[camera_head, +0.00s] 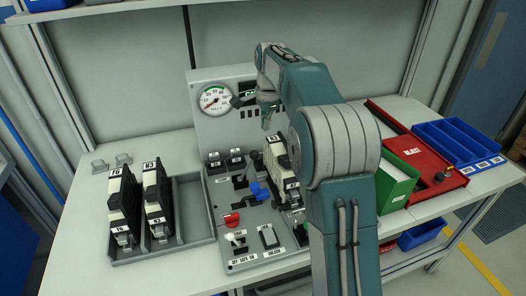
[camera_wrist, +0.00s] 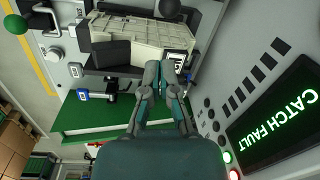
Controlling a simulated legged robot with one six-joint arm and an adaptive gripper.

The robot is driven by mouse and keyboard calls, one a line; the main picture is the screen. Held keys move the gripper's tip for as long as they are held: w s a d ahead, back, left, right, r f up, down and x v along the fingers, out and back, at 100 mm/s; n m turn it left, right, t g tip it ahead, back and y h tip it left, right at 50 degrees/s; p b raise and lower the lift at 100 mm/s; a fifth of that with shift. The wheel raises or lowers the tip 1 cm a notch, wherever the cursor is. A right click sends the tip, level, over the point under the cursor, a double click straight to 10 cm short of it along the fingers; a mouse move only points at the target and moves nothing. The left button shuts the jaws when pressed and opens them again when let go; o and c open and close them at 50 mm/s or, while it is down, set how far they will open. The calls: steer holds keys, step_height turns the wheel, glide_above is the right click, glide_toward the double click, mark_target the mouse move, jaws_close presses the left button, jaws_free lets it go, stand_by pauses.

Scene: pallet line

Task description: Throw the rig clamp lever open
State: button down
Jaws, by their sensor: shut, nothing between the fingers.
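The test rig (camera_head: 213,205) stands on the bench with an upright gauge panel at its back. A black-and-white module (camera_head: 277,160) sits in the rig; it also fills the upper middle of the wrist view (camera_wrist: 135,32). A black ball knob (camera_wrist: 170,8) shows at the wrist view's top edge; I cannot tell for sure which part is the clamp lever. My gripper (camera_head: 267,125) is shut and empty, above the module near the panel. In the wrist view its fingertips (camera_wrist: 159,68) overlap the module's lower edge, apparently apart from it.
A display (camera_wrist: 280,113) reads "CATCH FAULT", with green and red lamps beside it. A tray (camera_head: 190,190) with two modules stands left. Red (camera_head: 425,160), green (camera_head: 398,190) and blue (camera_head: 458,145) bins stand right. My arm hides part of the rig's right side.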

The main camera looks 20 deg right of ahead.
steer(key=shift+m, duration=0.5)
steer(key=f, duration=0.4)
steer(key=w+f, duration=0.1)
steer(key=f, duration=0.3)
steer(key=w+f, duration=0.1)
steer(key=f, duration=0.3)
steer(key=shift+w+d, duration=0.1)
steer(key=shift+w, duration=0.1)
steer(key=shift+r, duration=0.15)
steer(key=shift+a+r+h, duration=0.2)
steer(key=shift+a+h, duration=0.1)
steer(key=shift+a, duration=0.05)
steer(key=shift+a+r+h, duration=0.2)
steer(key=shift+a+h, duration=0.1)
steer(key=shift+a+r+h, duration=0.25)
steer(key=shift+a+h, duration=0.2)
steer(key=shift+a, duration=0.05)
steer(key=shift+a+r+h, duration=0.2)
steer(key=shift+a+h, duration=0.25)
steer(key=a+h, duration=0.7)
steer(key=a, duration=0.2)
steer(key=shift+a+r, duration=0.15)
steer(key=shift+a, duration=0.1)
